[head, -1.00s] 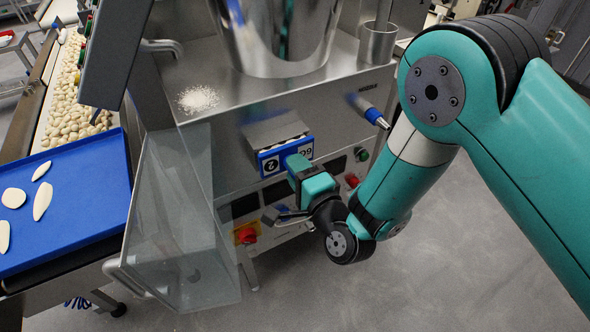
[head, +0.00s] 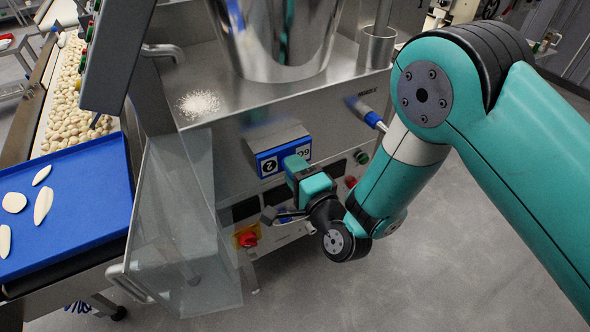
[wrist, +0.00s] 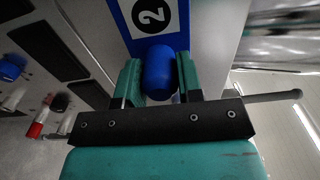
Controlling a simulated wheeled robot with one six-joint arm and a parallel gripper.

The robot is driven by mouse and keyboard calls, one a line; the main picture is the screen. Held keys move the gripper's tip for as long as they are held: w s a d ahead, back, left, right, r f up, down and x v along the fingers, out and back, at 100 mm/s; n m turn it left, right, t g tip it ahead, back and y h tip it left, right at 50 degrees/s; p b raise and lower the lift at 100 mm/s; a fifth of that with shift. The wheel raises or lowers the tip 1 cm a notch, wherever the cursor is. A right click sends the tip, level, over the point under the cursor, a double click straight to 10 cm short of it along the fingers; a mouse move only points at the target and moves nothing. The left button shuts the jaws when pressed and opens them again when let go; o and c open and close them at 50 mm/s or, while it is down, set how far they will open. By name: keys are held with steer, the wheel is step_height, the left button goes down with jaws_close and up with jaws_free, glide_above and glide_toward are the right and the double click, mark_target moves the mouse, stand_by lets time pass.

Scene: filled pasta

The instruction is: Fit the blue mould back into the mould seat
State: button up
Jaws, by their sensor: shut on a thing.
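The blue mould (head: 283,155) has a blue front plate with white labels, one reading 2. It sits at the mouth of the grey mould seat (head: 273,137) on the machine's front, its plate close against the housing with no clear gap at the top edge. My gripper (head: 293,165) is in front of the plate, its fingers on the mould's blue handle. In the wrist view, my gripper (wrist: 158,66) is shut on the round blue handle (wrist: 159,75), one teal finger on each side, with the plate just beyond. The inside of the seat is hidden.
A clear guard (head: 180,225) hangs left of the seat. A red knob on a yellow plate (head: 248,238) is below it. A blue-ended rod (head: 368,115) sticks out at the upper right. A blue tray (head: 75,200) with dough pieces lies at left. Open floor is at right.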

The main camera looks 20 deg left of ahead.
stand_by(0.3)
steer(key=o, duration=1.3)
steer(key=shift+a, duration=0.1)
steer(key=shift+s+d+f+b, duration=0.2)
steer(key=shift+d+b, duration=0.05)
steer(key=shift+b, duration=0.6)
steer(key=shift+r+b+v, duration=0.1)
steer(key=shift+b+v, duration=1.5)
steer(key=shift+b, duration=0.35)
steer(key=shift+r+b+v, duration=0.15)
steer(key=shift+b+v, duration=1.45)
steer(key=shift+b, duration=0.3)
